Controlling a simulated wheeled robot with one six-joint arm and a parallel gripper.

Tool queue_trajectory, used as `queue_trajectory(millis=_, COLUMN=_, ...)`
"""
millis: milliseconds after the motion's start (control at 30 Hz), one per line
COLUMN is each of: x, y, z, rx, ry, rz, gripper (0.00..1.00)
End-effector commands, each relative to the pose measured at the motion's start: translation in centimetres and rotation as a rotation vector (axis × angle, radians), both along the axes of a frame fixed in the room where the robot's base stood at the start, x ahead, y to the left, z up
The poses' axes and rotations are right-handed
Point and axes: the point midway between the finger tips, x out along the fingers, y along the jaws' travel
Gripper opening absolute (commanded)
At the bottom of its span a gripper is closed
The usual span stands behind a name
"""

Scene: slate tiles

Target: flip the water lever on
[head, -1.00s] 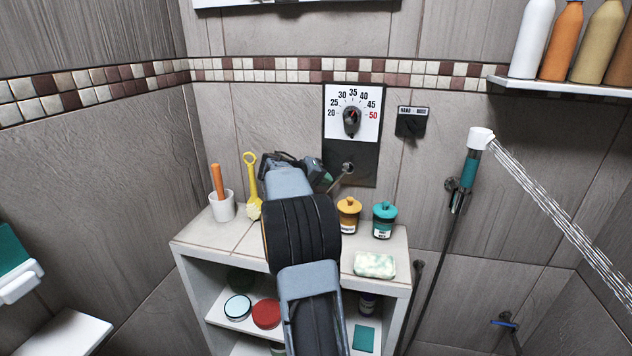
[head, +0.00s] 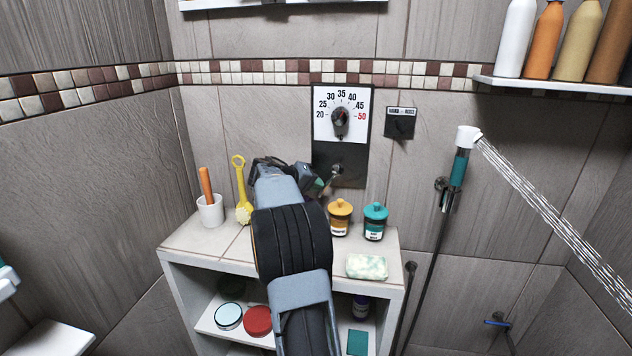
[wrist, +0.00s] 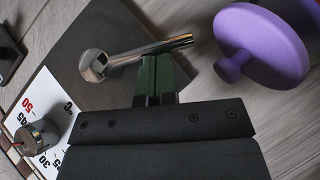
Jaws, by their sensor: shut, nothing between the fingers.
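The water lever (head: 337,169) is a small chrome rod on a round hub, on the dark lower plate below the temperature dial (head: 340,118). In the head view my gripper partly covers it. In the wrist view the lever (wrist: 150,52) lies across, just beyond my fingertips, with its ball-shaped hub at left. My gripper (head: 318,186) is at the lever's lower left. Its dark green fingers (wrist: 155,80) are shut and empty, close to the rod; I cannot tell if they touch. Water streams from the hand shower (head: 467,138) at right.
A purple knob-like thing (wrist: 262,45) is close to the lever's free end. Below are a yellow jar (head: 340,217), a teal jar (head: 375,222), a soap bar (head: 367,267), a yellow brush (head: 242,195) and a white cup (head: 210,211) on the shelf unit (head: 200,243).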

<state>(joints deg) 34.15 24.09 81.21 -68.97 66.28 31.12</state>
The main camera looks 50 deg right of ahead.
Motion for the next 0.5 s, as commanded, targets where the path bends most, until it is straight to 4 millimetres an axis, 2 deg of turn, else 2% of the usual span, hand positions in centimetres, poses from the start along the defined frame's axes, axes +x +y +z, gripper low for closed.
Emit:
queue_trajectory(millis=267, x=2.1, y=1.3, z=2.5, rx=-0.002, ry=-0.001, rz=0.002, gripper=0.00)
queue_trajectory(millis=500, x=3.5, y=5.6, z=3.9, rx=-0.002, ry=-0.003, rz=0.005, gripper=0.00)
